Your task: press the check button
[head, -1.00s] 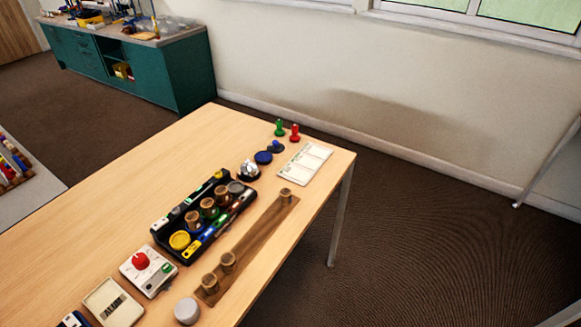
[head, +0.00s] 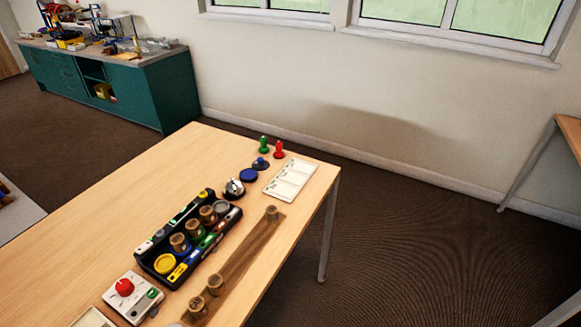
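A white box (head: 133,310) stands on the wooden table at the lower left. It carries a round red knob or button (head: 124,287) and a small green part (head: 152,293). I cannot tell from any label which part is the check button. A silver, bell-like dome (head: 234,188) on a dark base stands farther back, beside a flat blue disc (head: 248,175). Neither of my grippers is in view, and nothing is seen touching these things.
A black tray (head: 150,258) holds wooden knobbed cylinders and coloured pieces. A wooden strip (head: 246,252) with cylinders lies right of it. Green (head: 263,145) and red (head: 279,149) pegs and a white card (head: 290,179) are at the far end. A teal cabinet (head: 120,92) stands behind.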

